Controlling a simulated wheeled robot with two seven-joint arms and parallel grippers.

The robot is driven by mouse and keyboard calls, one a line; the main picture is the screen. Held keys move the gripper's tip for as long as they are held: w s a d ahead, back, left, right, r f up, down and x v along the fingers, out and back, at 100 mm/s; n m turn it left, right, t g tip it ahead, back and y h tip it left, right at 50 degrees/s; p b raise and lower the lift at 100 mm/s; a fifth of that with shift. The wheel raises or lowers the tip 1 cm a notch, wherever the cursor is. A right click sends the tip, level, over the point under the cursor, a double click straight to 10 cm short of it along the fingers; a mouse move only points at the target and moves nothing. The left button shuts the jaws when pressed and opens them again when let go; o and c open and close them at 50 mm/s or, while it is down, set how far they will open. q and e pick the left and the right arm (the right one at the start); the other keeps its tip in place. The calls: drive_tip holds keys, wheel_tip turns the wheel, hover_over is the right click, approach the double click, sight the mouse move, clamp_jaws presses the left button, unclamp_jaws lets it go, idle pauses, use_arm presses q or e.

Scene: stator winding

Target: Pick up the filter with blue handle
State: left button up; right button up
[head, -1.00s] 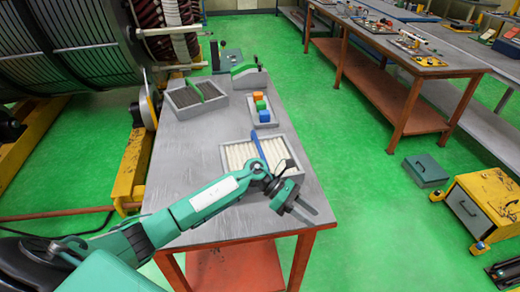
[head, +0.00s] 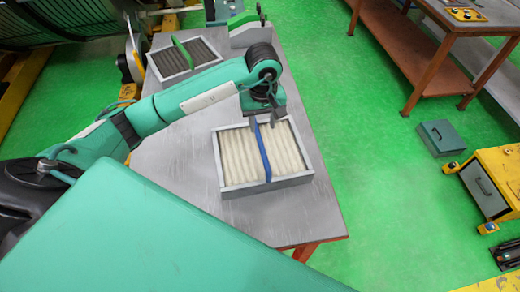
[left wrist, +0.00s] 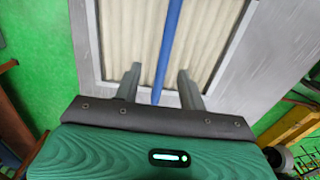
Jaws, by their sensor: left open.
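The filter with blue handle (head: 232,160) lies on the grey table, a light frame with cream pleats. Its blue handle (head: 261,152) arches across the middle. My left gripper (head: 262,122) is over the far edge of this filter, pointing down, open and empty. In the left wrist view the blue handle (left wrist: 170,40) runs between the two spread fingers of the left gripper (left wrist: 160,75), with the cream pleats (left wrist: 120,40) behind. I cannot tell how far the fingertips are above the handle. My right gripper is not in view.
A second filter with a green handle (head: 184,52) and dark pleats lies farther back on the table (head: 185,150). A green and grey fixture (head: 243,20) stands at the far end. The table's front part is clear. A brown workbench (head: 410,40) stands at the right.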

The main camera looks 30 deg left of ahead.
sight(260, 139)
use_arm(q)
wheel_tip(260, 139, down, 4)
drive_tip(key=shift+a+f+p, duration=0.1)
drive_tip(key=shift+p, duration=0.4)
drive_tip(key=shift+w+f, duration=0.1)
drive_tip(key=shift+f, duration=0.25)
drive_tip(key=shift+f+p, duration=0.2)
drive_tip(key=shift+p, duration=0.15)
drive_tip(key=shift+s+f+p, duration=0.25)
drive_tip(key=shift+f+p, duration=0.05)
drive_tip(key=shift+p, duration=0.05)
drive_tip(key=f, duration=0.1)
drive_tip(key=f+p, duration=0.1)
drive_tip(key=f, duration=0.1)
drive_tip(key=shift+s+a+p, duration=0.15)
drive_tip(key=shift+a+p, duration=0.1)
drive_tip(key=shift+p, duration=0.15)
drive_tip(key=shift+f, duration=0.55)
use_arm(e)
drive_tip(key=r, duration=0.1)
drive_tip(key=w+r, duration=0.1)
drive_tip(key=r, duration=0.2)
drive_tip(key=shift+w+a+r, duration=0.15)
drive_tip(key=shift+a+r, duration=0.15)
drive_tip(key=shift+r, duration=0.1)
